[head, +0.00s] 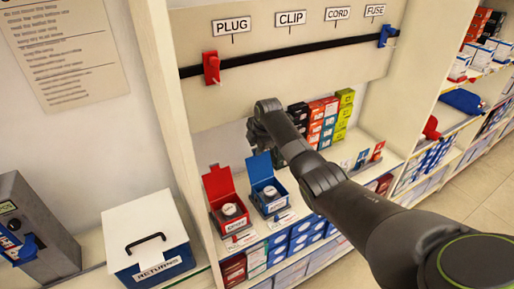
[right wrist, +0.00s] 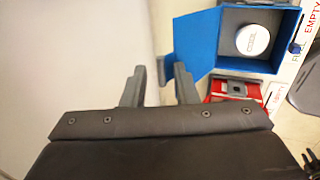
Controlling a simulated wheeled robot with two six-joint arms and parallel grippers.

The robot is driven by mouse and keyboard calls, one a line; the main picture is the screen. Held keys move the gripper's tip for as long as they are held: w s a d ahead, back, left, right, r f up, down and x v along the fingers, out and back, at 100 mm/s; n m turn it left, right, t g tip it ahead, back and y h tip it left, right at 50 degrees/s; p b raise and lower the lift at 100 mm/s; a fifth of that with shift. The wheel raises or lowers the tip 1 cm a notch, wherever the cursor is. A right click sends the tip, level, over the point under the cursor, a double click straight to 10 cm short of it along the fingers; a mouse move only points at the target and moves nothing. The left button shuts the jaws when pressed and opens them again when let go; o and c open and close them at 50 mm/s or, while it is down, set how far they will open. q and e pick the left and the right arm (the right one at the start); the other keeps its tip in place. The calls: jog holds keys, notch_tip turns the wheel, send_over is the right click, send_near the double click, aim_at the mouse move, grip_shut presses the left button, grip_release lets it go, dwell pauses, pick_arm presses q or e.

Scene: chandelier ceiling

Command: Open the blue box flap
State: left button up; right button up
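The blue box (head: 272,192) stands on the shelf ledge with its blue flap (head: 260,166) raised at the back. A white round item sits inside it. In the right wrist view the box (right wrist: 285,45) is at the upper right, with the flap (right wrist: 198,45) spread out to its left. My right gripper (head: 258,130) is above and behind the flap in the head view. Its fingers (right wrist: 160,78) are apart and look empty, near the flap's left edge; I cannot tell whether they touch it. My left gripper is not in view.
A red box (head: 229,212) with its flap raised stands left of the blue one. Stacked small boxes (head: 324,120) stand behind, right of my gripper. A lidded returns box (head: 148,240) and a grey device (head: 35,225) are at the left.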

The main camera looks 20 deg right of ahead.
jog(key=shift+s+f, duration=0.1)
jog(key=shift+f, duration=0.15)
dwell(0.4)
jog(key=shift+s+r, duration=0.15)
jog(key=shift+r, duration=0.4)
jog(key=b+v, duration=0.3)
jog(key=v, duration=1.3)
jog(key=shift+r, duration=0.25)
